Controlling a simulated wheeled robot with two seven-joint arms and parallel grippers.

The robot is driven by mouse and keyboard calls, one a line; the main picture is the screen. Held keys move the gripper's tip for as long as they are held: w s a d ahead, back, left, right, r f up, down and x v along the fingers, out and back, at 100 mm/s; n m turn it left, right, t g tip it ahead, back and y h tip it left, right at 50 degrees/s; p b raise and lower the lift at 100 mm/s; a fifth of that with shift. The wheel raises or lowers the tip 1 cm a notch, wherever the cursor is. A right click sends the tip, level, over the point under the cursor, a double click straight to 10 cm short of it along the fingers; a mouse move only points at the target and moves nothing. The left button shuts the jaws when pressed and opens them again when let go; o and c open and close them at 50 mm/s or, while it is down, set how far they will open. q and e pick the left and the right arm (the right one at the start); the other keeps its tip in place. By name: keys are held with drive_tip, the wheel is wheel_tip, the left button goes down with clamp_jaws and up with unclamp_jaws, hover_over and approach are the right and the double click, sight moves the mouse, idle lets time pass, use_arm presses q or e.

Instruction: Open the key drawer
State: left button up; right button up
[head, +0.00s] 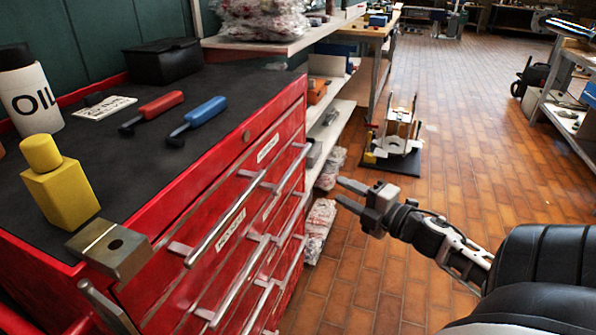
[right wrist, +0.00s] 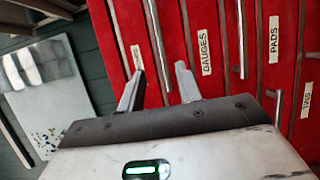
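A red drawer cabinet (head: 190,215) stands at the left in the head view, with long silver bar handles. One label (head: 268,147) is near its top drawers; I cannot read it. In the right wrist view the red front (right wrist: 222,70) has labels reading GAUGES (right wrist: 206,52) and PADS (right wrist: 274,40). Another label (right wrist: 137,57) is partly behind a finger and unreadable, so I cannot tell which drawer is the key drawer. My right gripper (head: 340,191) is open and empty, right of the drawer fronts. In its wrist view a handle (right wrist: 155,35) appears beyond the gap between the fingers (right wrist: 160,75).
On the cabinet top are an oil bottle (head: 30,92), a yellow bottle (head: 60,190), a metal block (head: 110,248), a red-handled tool (head: 152,110), a blue-handled tool (head: 198,118) and a black box (head: 162,62). Shelves (head: 340,110) stand beyond. Tiled floor (head: 470,150) is open at right.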

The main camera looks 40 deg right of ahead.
sight(296, 167)
drive_tip(key=w, duration=0.9)
drive_tip(key=w+a, duration=0.1)
drive_tip(key=w, duration=0.3)
drive_tip(key=shift+w+a+b, duration=0.1)
drive_tip(key=shift+w+b, duration=0.1)
drive_tip(key=shift+b, duration=0.2)
clamp_jaws()
